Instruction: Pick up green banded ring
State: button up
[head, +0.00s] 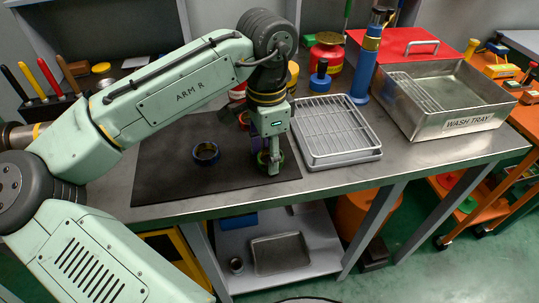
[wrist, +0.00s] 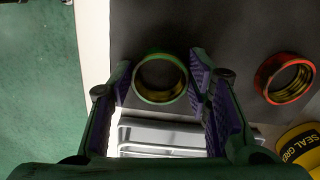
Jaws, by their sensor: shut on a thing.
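The green banded ring (wrist: 160,100) is gold-brown inside and sits between the two purple-padded fingers of my gripper (wrist: 161,78) in the wrist view. The fingers are shut on it from both sides. In the head view my gripper (head: 268,163) points down at the right part of the dark mat, and the green ring (head: 262,157) shows partly behind a finger. Whether the ring touches the mat or is slightly above it, I cannot tell.
A blue banded ring (head: 205,162) lies on the mat (head: 160,180), left of my gripper. A red banded ring (wrist: 264,78) lies behind, by a yellow seal grease tin (wrist: 300,145). A wire rack tray (head: 345,158) is close right; the wash tray (head: 440,125) stands beyond it.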

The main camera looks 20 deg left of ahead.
jog(key=shift+r, duration=0.55)
notch_tip(320, 180, up, 2)
jog(key=shift+r+b, duration=0.1)
jog(key=shift+b, duration=0.35)
jog(key=s+d+b, duration=0.1)
jog(key=s+d, duration=0.2)
jog(key=d, duration=0.1)
jog(key=s+d+r, duration=0.1)
jog(key=s+d, duration=0.2)
jog(key=s, duration=0.1)
jog(key=s+d+b, duration=0.1)
jog(key=s+d, duration=0.3)
jog(key=shift+d+r+b, duration=0.3)
jog(key=shift+d+r, duration=0.05)
jog(key=shift+w+r, duration=0.1)
